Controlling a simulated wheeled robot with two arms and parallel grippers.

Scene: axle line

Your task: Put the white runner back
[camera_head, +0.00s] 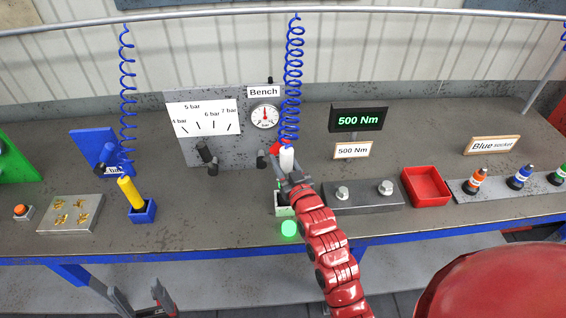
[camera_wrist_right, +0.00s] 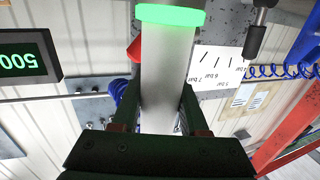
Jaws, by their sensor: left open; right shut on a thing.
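The white runner (camera_head: 287,158) is upright below a coiled blue hose at the middle of the bench. My right gripper (camera_head: 292,180) is shut on it. In the right wrist view the runner (camera_wrist_right: 167,70) shows as a pale cylinder with a green ring at one end, between the fingers. A white holder (camera_head: 284,198) stands just below it on the bench, partly hidden by my right arm; I cannot tell whether the runner touches it. My left gripper (camera_head: 143,303) is open and empty, low at the left in front of the bench edge.
A yellow runner (camera_head: 130,193) stands in a blue holder (camera_head: 144,211) to the left. A gauge panel (camera_head: 225,135) stands behind. A grey block with bolts (camera_head: 362,195) and a red tray (camera_head: 427,186) are to the right.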

